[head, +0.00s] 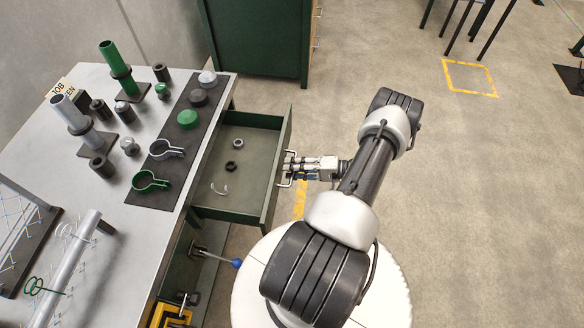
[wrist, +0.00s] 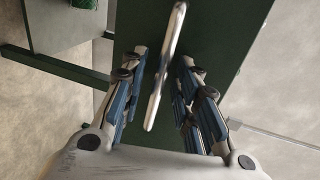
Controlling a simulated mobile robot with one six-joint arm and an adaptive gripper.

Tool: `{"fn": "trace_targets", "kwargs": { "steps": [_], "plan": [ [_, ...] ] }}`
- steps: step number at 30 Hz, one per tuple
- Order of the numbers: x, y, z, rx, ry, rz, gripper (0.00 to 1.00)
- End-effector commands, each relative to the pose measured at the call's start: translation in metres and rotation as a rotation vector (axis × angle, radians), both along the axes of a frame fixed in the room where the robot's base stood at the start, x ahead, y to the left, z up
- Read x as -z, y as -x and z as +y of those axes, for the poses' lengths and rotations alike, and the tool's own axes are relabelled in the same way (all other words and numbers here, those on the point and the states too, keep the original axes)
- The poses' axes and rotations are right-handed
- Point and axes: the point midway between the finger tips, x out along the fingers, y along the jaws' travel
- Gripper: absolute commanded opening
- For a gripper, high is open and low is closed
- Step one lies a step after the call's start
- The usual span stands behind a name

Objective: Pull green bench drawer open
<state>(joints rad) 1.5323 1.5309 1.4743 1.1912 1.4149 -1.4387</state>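The green bench drawer (head: 279,160) is pulled well out from the metal bench, and its inside shows in the head view. Its front also shows in the wrist view as a dark green panel (wrist: 220,45). A silver bar handle (wrist: 165,75) stands on that front. My gripper (head: 293,168) is at the handle, outside the drawer front. In the wrist view my gripper (wrist: 160,95) is open, with one finger on each side of the handle bar and a gap on both sides. The fingertips partly hide the handle in the head view.
The bench top (head: 120,220) holds pipes, caps and clamps. A lever with a blue knob (head: 237,263) sticks out below the drawer. The floor (head: 480,220) to the right is clear.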

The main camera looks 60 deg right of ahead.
Motion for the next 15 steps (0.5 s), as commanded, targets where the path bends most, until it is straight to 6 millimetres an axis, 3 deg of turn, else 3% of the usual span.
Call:
{"fn": "trace_targets", "kwargs": {
  "steps": [15],
  "plan": [
    [-0.020,0.089,-0.038,0.004,0.002,0.000,0.29]
  ]
}}
